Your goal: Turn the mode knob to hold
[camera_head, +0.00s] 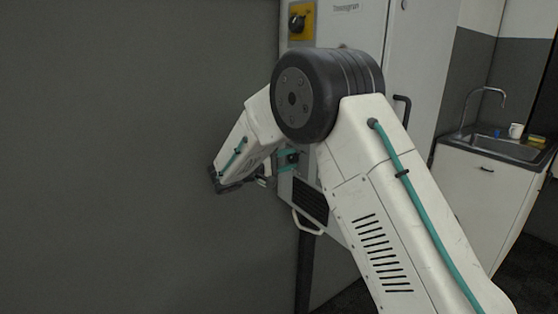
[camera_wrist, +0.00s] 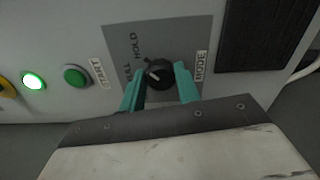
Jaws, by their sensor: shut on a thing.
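The mode knob (camera_wrist: 159,75) is a round black knob on a dark grey plate (camera_wrist: 180,38) in the wrist view. A short pale mark shows on its left part, on the side of the printed words; its exact pointing is hard to read. The word HOLD stands above left of the knob, a partly hidden word ending in LL is at its left, and a MODE label is at its right. My gripper (camera_wrist: 160,72) has its two teal fingers either side of the knob, shut on it. In the head view my gripper (camera_head: 287,160) is at the cabinet front, partly behind my arm.
A lit green lamp (camera_wrist: 33,80) and a green START button (camera_wrist: 75,76) sit left of the plate. A black vent (camera_wrist: 262,35) is at its right. A yellow-plated switch (camera_head: 300,21) is higher on the cabinet (camera_head: 347,28). A sink (camera_head: 497,147) stands far right.

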